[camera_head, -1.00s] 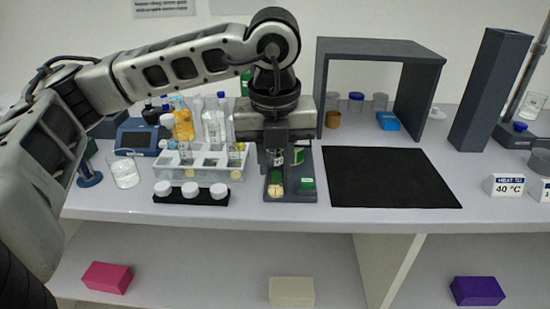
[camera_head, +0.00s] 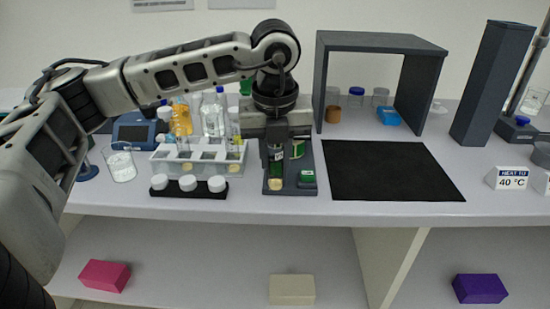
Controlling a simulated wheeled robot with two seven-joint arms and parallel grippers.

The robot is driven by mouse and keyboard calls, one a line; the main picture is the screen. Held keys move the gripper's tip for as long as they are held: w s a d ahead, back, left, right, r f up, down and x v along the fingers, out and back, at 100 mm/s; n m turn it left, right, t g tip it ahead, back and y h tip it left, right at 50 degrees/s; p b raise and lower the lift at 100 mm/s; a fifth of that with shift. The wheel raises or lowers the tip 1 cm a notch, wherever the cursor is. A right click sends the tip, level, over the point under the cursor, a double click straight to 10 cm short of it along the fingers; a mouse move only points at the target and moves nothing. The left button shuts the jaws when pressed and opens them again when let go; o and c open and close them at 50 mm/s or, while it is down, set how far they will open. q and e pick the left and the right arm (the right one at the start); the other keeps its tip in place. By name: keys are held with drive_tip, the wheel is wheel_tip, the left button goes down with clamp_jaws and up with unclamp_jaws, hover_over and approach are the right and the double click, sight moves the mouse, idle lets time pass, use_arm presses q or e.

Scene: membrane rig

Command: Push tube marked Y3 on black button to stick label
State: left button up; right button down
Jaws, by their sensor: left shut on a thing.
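My left gripper (camera_head: 277,150) is over the dark grey labelling device (camera_head: 290,188) on the bench. It is shut on an upright tube (camera_head: 278,166), which shows as a dark, narrow shape below the jaws. A pale yellow disc (camera_head: 275,184) shows just below the tube. I cannot tell whether it belongs to the tube or the device. The Y3 marking is too small to read. The black button is not clearly visible, and contact with it cannot be judged. A green and white roll (camera_head: 297,148) and a green block (camera_head: 307,176) are on the device. My right gripper is out of view.
A clear tube rack (camera_head: 165,170) and a black strip with white caps (camera_head: 215,194) stand left of the device. A beaker (camera_head: 121,165) is farther left. A black mat (camera_head: 390,172) lies clear on the right, with a grey frame (camera_head: 320,85) behind it.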

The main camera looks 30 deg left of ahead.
use_arm(q)
drive_tip(key=shift+w, duration=0.1)
clamp_jaws()
drive_tip(key=shift+w+a, duration=0.3)
drive_tip(key=shift+w, duration=0.1)
drive_tip(key=shift+r, duration=0.1)
idle(0.4)
drive_tip(key=shift+s+d+r+p, duration=0.35)
drive_tip(key=shift+s+r, duration=0.1)
drive_tip(key=shift+r, duration=0.25)
drive_tip(key=shift+s+d+r+p, duration=0.2)
drive_tip(key=shift+s+r+p, duration=0.2)
drive_tip(key=shift+r, duration=0.25)
drive_tip(key=shift+s+d+r+p, duration=0.2)
drive_tip(key=shift+s+d+r, duration=0.05)
drive_tip(key=shift+s+r, duration=0.25)
drive_tip(key=shift+s+d+r+p, duration=0.25)
drive_tip(key=shift+s+r, duration=0.1)
drive_tip(key=shift+r, duration=0.2)
